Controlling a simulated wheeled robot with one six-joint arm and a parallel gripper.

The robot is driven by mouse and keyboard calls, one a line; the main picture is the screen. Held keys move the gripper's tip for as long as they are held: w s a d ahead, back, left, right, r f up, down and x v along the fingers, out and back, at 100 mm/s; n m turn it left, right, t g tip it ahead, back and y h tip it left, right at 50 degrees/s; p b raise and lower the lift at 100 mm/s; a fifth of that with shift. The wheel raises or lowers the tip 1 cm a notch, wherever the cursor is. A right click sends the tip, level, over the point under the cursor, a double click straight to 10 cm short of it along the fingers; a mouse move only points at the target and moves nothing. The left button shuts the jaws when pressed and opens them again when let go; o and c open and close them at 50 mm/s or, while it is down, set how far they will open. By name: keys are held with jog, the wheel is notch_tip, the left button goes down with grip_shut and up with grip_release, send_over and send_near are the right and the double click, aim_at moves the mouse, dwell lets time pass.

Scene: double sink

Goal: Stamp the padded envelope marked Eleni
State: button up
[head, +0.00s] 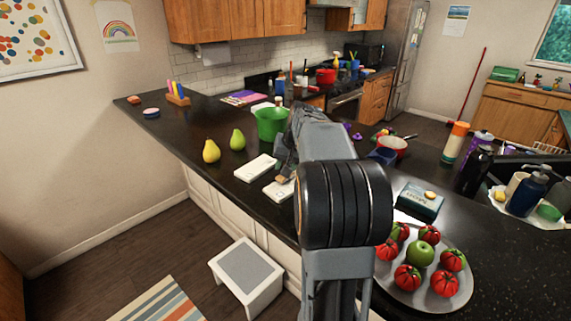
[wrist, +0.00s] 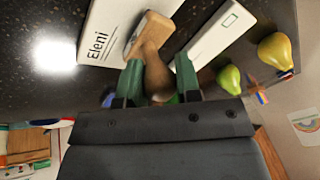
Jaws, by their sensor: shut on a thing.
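My gripper (wrist: 159,78) is shut on a wooden stamp (wrist: 153,42), its green fingers on either side of the handle. The padded envelope marked Eleni (wrist: 97,42) is white and lies on the dark counter. The stamp's block overlaps this envelope's right side in the wrist view; I cannot tell whether they touch. A second white envelope (wrist: 212,32) lies just right of it, with a small green outlined box; no name shows. In the head view the Eleni envelope (head: 284,192) seems to be the nearer one, partly hidden by my arm, with the other envelope (head: 261,168) behind.
Two pears (head: 211,151) (head: 237,139) and a green bucket (head: 270,124) stand near the envelopes. A dark teal box (head: 420,200) and a plate (head: 404,293) of tomatoes and a green apple are right of my arm. Bare counter (head: 205,115) lies behind the pears.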

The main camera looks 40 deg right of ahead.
jog(key=shift+f, duration=0.5)
dwell(1.1)
jog(key=shift+r+p, duration=2.65)
jog(key=shift+r, duration=0.95)
